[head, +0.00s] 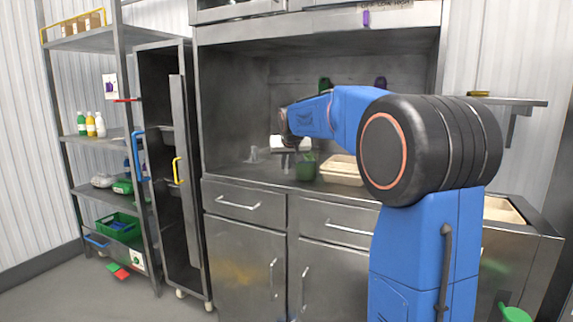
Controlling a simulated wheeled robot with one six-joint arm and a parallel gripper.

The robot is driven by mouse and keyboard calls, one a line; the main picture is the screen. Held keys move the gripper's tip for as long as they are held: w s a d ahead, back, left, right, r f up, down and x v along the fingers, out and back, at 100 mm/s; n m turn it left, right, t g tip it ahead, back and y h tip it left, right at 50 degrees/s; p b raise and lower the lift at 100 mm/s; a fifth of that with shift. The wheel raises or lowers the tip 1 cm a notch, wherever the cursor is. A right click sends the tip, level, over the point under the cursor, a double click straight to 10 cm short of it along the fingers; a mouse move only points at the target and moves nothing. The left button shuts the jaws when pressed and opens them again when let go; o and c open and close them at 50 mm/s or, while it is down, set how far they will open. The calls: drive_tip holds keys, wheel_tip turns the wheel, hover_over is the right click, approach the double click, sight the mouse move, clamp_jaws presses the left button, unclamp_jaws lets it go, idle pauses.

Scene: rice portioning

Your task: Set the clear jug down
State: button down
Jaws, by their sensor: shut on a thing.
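My gripper (286,148) is at the end of my blue arm, low inside the steel alcove above the counter. It is small here and partly hidden by my wrist. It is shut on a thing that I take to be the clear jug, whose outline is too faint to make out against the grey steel. I cannot tell whether the jug touches the counter (232,172). A small pale, see-through shape (252,155) shows on the counter to the left of my gripper.
A green container (306,168) stands just right of and below my gripper. A cream tray (343,171) lies further right, partly behind my arm. The counter's left part looks clear. An open tall cabinet (165,180) and a shelf rack (92,140) stand at left.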

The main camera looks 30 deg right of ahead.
drive_tip(key=c, duration=1.8)
unclamp_jaws()
drive_tip(key=v, duration=1.2)
drive_tip(key=shift+r, duration=0.1)
drive_tip(key=s+a+f+n+g+y, duration=0.1)
drive_tip(key=s+a+f, duration=0.3)
drive_tip(key=s+f, duration=0.6)
drive_tip(key=s+a+f+n+g+y, duration=0.1)
drive_tip(key=s+a+f, duration=0.4)
drive_tip(key=s, duration=1.3)
drive_tip(key=s+a+f+n+g+y, duration=0.1)
drive_tip(key=s+a+f, duration=0.4)
drive_tip(key=s+f, duration=0.9)
drive_tip(key=shift+s+a+f+n+g, duration=0.1)
drive_tip(key=shift+s+f+n+g, duration=0.1)
drive_tip(key=shift+f+n+g, duration=0.15)
